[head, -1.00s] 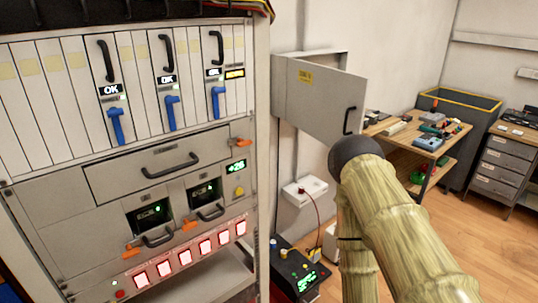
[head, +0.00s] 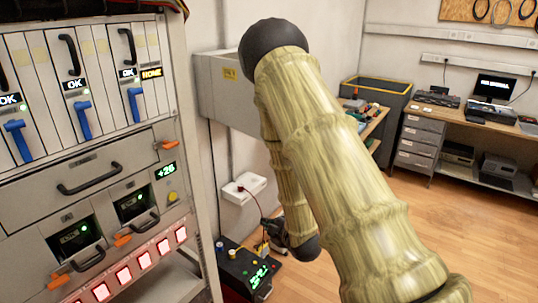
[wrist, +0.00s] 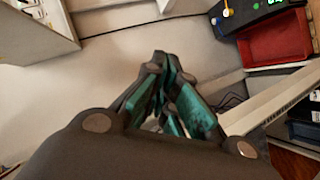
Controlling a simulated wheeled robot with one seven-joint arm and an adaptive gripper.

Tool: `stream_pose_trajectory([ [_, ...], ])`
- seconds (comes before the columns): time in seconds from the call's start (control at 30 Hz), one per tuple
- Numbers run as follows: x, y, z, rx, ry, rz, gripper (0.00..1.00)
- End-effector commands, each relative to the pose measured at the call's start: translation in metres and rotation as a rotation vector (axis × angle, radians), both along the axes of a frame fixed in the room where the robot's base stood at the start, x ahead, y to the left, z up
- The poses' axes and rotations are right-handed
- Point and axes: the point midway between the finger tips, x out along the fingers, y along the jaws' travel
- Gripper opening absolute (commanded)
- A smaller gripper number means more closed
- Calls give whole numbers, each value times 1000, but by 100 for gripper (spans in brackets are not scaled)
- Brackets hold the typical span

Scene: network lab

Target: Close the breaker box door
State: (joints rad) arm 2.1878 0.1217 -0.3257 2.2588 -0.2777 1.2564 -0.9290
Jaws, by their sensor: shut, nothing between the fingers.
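The breaker box door (head: 225,92) is a grey panel with a small yellow label, standing out from the wall at left of centre in the head view. It is open. My arm covers its right part and its handle, and much of the box behind it. My gripper (wrist: 161,62) is shut and empty in the wrist view, with dark and teal fingers together. In the head view, a dark end part of my arm shows low, below the door. I cannot tell whether it touches anything. I cannot make out the door in the wrist view.
An equipment rack (head: 100,170) with blue levers and black handles stands close on the left. A white socket box (head: 243,187) is on the wall below the door. A black device (head: 245,268) with knobs sits low. A workbench (head: 378,125) and open wooden floor (head: 400,225) lie right.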

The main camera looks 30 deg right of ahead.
Motion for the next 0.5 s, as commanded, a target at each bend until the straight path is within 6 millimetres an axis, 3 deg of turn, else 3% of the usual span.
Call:
stream_pose_trajectory([
  [0.03,17,-13,33,-76,-78,32,0],
  [0.2,48,-43,120,-312,-272,113,0],
  [0.33,55,-55,158,-422,-354,136,0],
  [0.5,62,-61,176,-474,-390,145,0],
])
